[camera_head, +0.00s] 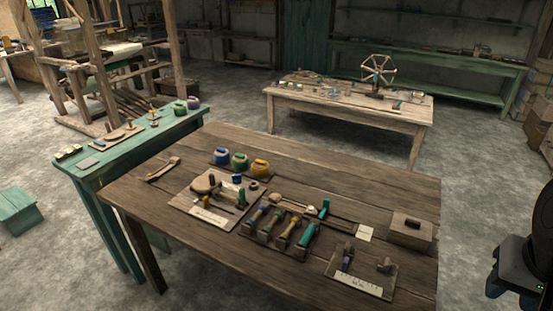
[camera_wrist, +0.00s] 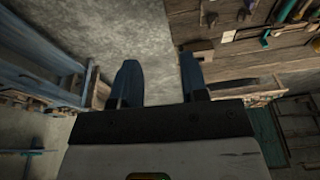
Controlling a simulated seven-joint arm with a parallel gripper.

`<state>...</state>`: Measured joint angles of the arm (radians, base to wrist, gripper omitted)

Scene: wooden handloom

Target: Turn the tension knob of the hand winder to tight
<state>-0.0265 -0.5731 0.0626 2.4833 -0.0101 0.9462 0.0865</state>
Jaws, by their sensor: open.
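In the head view, a board (camera_head: 186,212) on the near wooden table carries a round wooden disc (camera_head: 204,184), a dark upright part, small coloured parts and a white label. It may be the hand winder, but it is too small to be sure. I cannot make out the tension knob or its setting. My gripper (camera_wrist: 158,60) shows in the wrist view with two dark blue fingers spread apart. It is open and empty, with grey floor between the fingers. It is away from the table's objects and touches nothing visible.
On the near table (camera_head: 130,201) are blue, green and yellow yarn pots (camera_head: 239,162), a tray of several handled tools (camera_head: 250,234), a labelled board (camera_head: 334,277) and a wooden block (camera_head: 411,229). A green bench (camera_head: 120,159) adjoins at left. A far table (camera_head: 340,115) holds a spoked wheel (camera_head: 378,69).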

